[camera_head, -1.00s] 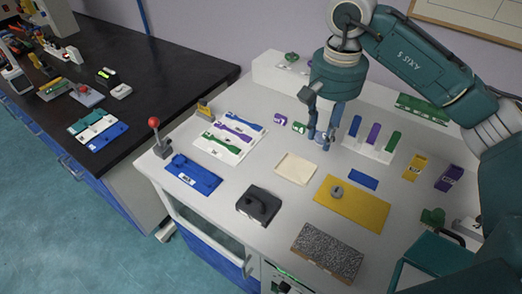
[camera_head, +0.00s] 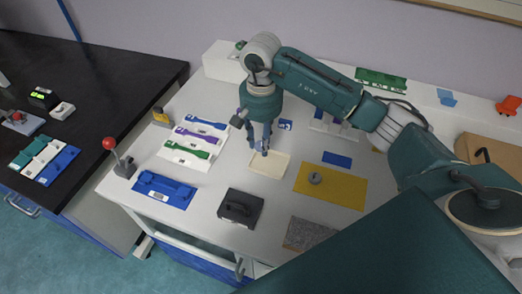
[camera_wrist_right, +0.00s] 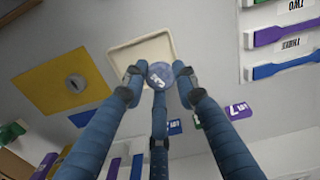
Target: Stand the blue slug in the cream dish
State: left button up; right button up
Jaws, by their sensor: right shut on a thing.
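The cream dish (camera_head: 268,168) is a shallow square tray lying on the grey bench, and it also shows in the right wrist view (camera_wrist_right: 125,57). My right gripper (camera_head: 263,149) points down at the dish's back edge. In the right wrist view its three blue fingers (camera_wrist_right: 160,82) are closed around the blue slug (camera_wrist_right: 160,74). The slug is a short round piece with a pale mark on its end face, and it overlaps the dish's edge in that view. How high it is above the dish, I cannot tell. My left gripper is not in view.
A yellow mat (camera_head: 345,192) with a grey round piece (camera_head: 315,178) lies right of the dish. A dark block (camera_head: 240,207) stands in front, and a blue tray (camera_head: 165,189) lies front left. A white rack (camera_head: 172,155) of coloured strips is at left.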

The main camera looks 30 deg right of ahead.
aim_at(262, 161)
notch_tip(262, 161, down, 2)
jog(key=shift+f, duration=0.1)
notch_tip(262, 161, down, 3)
jog(key=shift+f+p, duration=0.1)
jog(key=shift+p, duration=0.4)
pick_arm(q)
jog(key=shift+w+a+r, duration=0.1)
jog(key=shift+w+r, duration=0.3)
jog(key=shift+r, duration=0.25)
pick_arm(e)
jog(key=shift+s, duration=0.2)
